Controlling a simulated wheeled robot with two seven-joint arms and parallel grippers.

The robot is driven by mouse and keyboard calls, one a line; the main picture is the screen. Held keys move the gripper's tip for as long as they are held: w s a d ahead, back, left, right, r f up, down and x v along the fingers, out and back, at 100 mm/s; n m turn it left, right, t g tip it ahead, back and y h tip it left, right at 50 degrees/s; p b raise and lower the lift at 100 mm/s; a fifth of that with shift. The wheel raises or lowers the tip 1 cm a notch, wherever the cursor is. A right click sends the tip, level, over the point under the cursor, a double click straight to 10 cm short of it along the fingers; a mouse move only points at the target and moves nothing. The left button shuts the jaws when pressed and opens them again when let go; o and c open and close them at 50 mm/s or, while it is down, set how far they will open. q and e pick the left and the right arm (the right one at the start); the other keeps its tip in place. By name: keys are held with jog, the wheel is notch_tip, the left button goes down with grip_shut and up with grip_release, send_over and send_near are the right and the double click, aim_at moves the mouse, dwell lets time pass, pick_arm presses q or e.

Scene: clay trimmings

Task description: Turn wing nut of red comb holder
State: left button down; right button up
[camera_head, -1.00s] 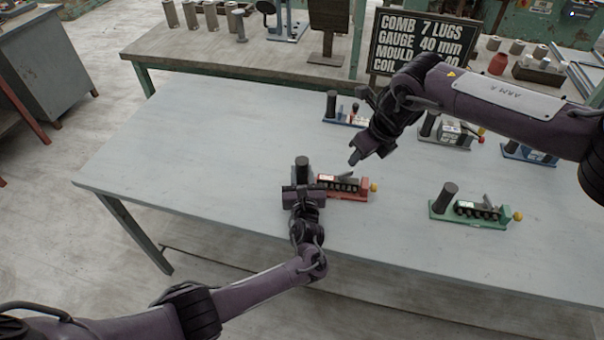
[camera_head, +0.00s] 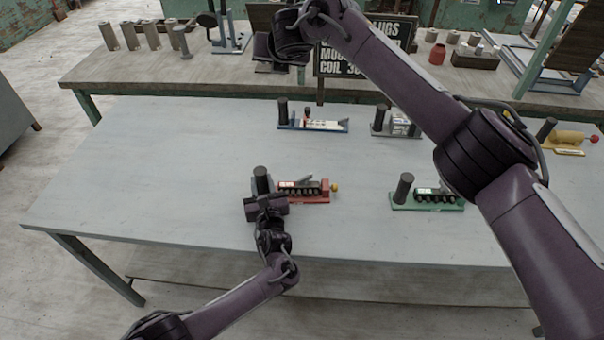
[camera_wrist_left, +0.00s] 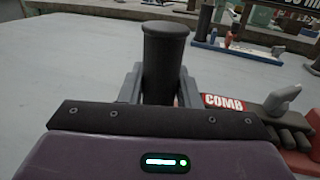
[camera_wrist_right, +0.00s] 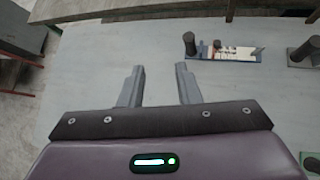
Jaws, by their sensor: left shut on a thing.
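The red comb holder (camera_head: 316,198) lies on the grey table, with a row of dark lugs, a yellow ball at its right end and a dark upright post (camera_wrist_left: 165,50) at its left end. My left gripper (camera_head: 262,196) is shut on this post, a finger on each side in the left wrist view. A grey wing-shaped piece (camera_wrist_left: 283,100), probably the wing nut, stands tilted above the red base, right of the "COMB" label. My right gripper (camera_wrist_right: 160,82) is open and empty, raised over the far side of the table, away from the red holder.
A green holder (camera_head: 428,205) stands right of the red one. A blue holder (camera_head: 312,125) and a grey one (camera_head: 396,122) stand farther back. A dark lettered sign (camera_head: 362,62) is partly hidden by my right arm. The table's left part is clear.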

jog(key=d+m+h, duration=0.2)
jog(key=d+m, duration=0.1)
jog(key=m, duration=0.1)
jog(key=m+g+h, duration=0.1)
jog(key=m+g, duration=0.6)
jog(key=g, duration=0.3)
send_over(302, 178)
notch_tip(302, 178, down, 16)
notch_tip(302, 178, down, 12)
jog(key=shift+d+r, duration=0.1)
jog(key=shift+r, duration=0.15)
jog(key=shift+c, duration=0.3)
jog(key=shift+m, duration=0.3)
grip_shut()
